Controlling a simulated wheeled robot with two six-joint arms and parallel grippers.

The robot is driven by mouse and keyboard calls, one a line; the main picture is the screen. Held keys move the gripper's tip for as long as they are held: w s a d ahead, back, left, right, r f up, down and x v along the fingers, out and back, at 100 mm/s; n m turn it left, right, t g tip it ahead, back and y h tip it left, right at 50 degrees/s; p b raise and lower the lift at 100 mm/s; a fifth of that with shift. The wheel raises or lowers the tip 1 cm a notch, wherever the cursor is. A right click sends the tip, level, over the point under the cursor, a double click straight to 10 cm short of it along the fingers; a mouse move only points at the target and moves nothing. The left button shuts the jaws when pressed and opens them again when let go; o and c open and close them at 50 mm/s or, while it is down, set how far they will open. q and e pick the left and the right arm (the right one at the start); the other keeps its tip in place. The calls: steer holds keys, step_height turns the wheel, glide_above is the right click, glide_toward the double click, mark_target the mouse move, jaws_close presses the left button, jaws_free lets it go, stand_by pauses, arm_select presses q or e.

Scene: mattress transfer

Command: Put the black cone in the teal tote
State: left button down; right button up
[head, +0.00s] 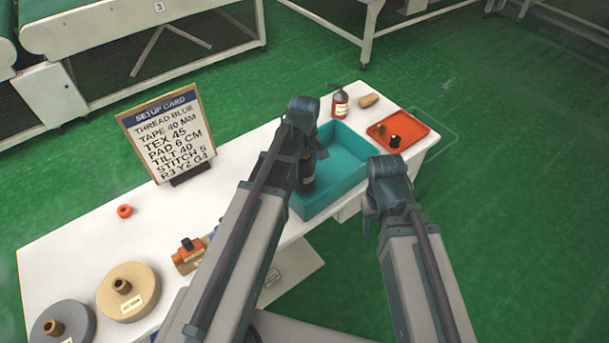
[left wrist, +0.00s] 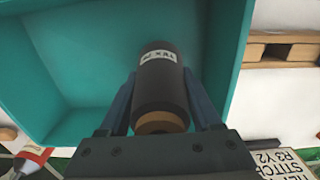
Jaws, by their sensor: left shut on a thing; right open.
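The black cone (head: 307,183) shows partly behind my left arm in the head view, within the outline of the teal tote (head: 344,156). In the left wrist view the cone (left wrist: 160,85) has a white label and a brown end, and sits between the two blue fingers of my left gripper (left wrist: 160,100). The teal tote (left wrist: 80,60) spreads behind it; I cannot tell whether the cone touches its floor. My left gripper (head: 300,150) is shut on the cone. My right gripper (head: 370,215) is open and empty, right of the tote, with its fingers partly hidden.
An orange tray (head: 415,128) with small items lies to the right. A setup card (head: 165,135), an orange ring (head: 124,211) and two discs (head: 128,290) are at left.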

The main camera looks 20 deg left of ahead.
arm_select(q)
steer(key=shift+f, duration=0.4)
arm_select(e)
steer(key=shift+f, duration=0.35)
arm_select(q)
steer(key=shift+f, duration=0.15)
steer(key=shift+c, duration=0.4)
jaws_free()
arm_select(e)
steer(key=shift+f, duration=0.15)
arm_select(q)
step_height(320, 180, up, 12)
steer(key=r+p, duration=0.1)
steer(key=p, duration=1.1)
steer(key=s+d+m+y, duration=0.1)
steer(key=s+d+m, duration=0.9)
steer(key=s+m, duration=0.4)
steer(key=shift+s+d+f+m, duration=0.15)
steer(key=shift+d+f+m, duration=0.1)
steer(key=shift+d+m, duration=0.15)
arm_select(e)
step_height(320, 180, up, 12)
